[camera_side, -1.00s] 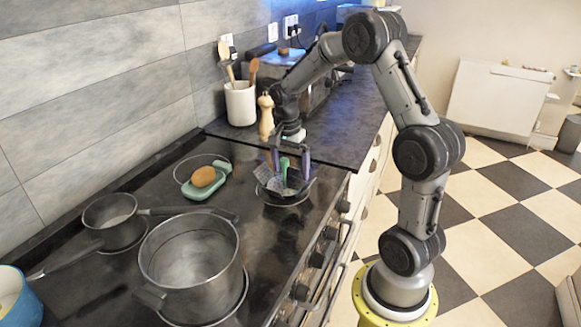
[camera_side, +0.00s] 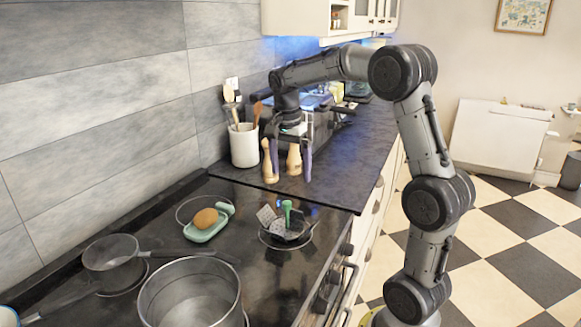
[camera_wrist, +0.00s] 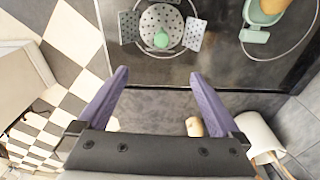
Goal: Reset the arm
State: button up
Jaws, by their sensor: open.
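My gripper (camera_side: 291,176) is open and empty, pointing down with its two purple fingers apart. In the side view it hangs above the far side of the stove, near the dark counter. A metal steamer basket (camera_side: 283,232) with perforated leaves and a green knob (camera_side: 287,207) sits on the stove, below and nearer the camera than the gripper. In the wrist view the gripper's fingertips (camera_wrist: 158,76) show with nothing between them, and the basket (camera_wrist: 160,22) lies beyond them, clear of the fingers.
Two wooden mills (camera_side: 269,172) stand close behind the fingers, beside a white utensil pot (camera_side: 244,147). A green dish (camera_side: 203,230) holds a brown oval item (camera_side: 206,218). A large pot (camera_side: 190,296) and a saucepan (camera_side: 111,252) occupy the near stove. Counter (camera_side: 350,175) at right is clear.

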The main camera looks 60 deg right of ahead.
jog(key=shift+r, duration=0.15)
jog(key=s+a+r+n+t, duration=0.2)
jog(key=s+a+r+n, duration=0.15)
jog(key=a, duration=0.35)
jog(key=s+a+r+n+t, duration=0.2)
jog(key=s+a+r+n, duration=0.15)
jog(key=a, duration=0.35)
jog(key=s+a+f+n+t, duration=0.1)
jog(key=s+a+f+n, duration=0.2)
jog(key=s+n, duration=0.2)
jog(key=s+a+f+n+y, duration=0.1)
jog(key=s+a+f+n, duration=0.2)
jog(key=s+f+n, duration=0.1)
jog(key=s+n, duration=0.1)
jog(key=n, duration=0.1)
jog(key=shift+s+a+f+n+t, duration=0.15)
jog(key=shift+s+a+n+t, duration=0.1)
jog(key=shift+n+t, duration=0.15)
